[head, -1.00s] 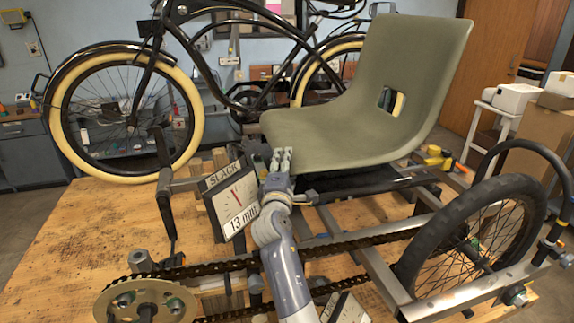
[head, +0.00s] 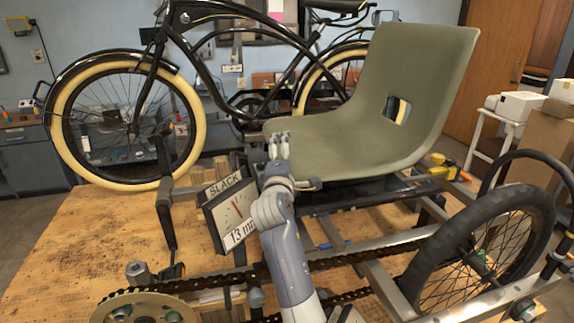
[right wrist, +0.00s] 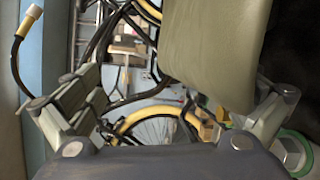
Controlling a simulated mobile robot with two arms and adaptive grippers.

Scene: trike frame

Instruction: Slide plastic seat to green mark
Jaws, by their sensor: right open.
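The olive-green plastic seat (head: 350,140) sits upright on the dark rails of the trike frame (head: 345,200). My right gripper (head: 279,140) is at the seat's left front edge in the head view, with its fingers pointing up. It is open. In the right wrist view the seat (right wrist: 212,50) fills the upper right, in front of the right finger, and the left finger stands clear of it. I cannot tell whether the right finger touches the seat. I cannot make out a green mark on the rails. My left gripper is out of view.
A slack gauge (head: 231,212) reading 13 mm stands left of my right arm. A chain (head: 350,258) runs below, from the chainring (head: 150,307) toward the rear wheel (head: 478,250). The wooden bench (head: 100,235) is clear at left. A black bicycle (head: 215,45) stands behind.

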